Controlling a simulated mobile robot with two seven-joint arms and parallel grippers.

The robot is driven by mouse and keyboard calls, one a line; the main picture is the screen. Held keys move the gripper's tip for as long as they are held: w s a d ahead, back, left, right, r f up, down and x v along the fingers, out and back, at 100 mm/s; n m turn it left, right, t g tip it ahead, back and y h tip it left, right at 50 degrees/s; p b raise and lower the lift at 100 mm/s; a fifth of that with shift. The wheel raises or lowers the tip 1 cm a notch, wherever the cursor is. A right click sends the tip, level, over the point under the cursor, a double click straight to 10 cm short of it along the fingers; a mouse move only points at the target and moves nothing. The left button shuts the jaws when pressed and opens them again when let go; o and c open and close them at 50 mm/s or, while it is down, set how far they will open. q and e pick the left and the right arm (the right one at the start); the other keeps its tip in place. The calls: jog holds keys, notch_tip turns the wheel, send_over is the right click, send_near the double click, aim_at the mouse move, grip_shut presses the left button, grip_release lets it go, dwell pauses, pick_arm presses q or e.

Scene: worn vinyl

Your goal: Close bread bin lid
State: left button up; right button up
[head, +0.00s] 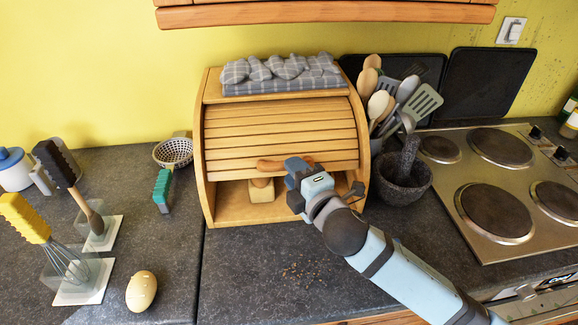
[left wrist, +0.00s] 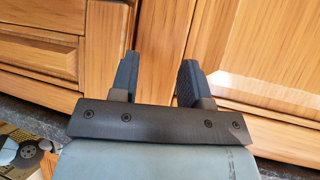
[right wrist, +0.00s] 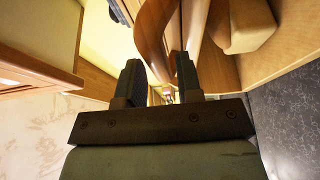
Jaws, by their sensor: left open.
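The wooden bread bin (head: 202,150) stands on the dark counter against the yellow wall. Its slatted lid (head: 280,130) is partly down, leaving the lower front open. The wooden handle (head: 270,163) is at the lid's lower edge. My right gripper (head: 296,178) is at the right part of the handle, partly hiding it. In the right wrist view its fingers (right wrist: 158,80) are apart, with the curved wooden handle (right wrist: 152,35) just beyond and between the tips; contact is unclear. My left gripper (left wrist: 155,75) is open and empty, facing wooden cabinet doors.
A pale block-like item (head: 261,190) sits inside the bin. A folded grey checked cloth (head: 280,75) lies on top. A stone mortar (head: 402,182) and utensils stand close on the right, beside the hob (head: 500,190). A whisk, an egg-shaped timer (head: 141,291) and other items stand left.

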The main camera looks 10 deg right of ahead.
jog(key=v, duration=1.1)
jog(key=shift+b, duration=0.4)
jog(key=shift+c, duration=0.2)
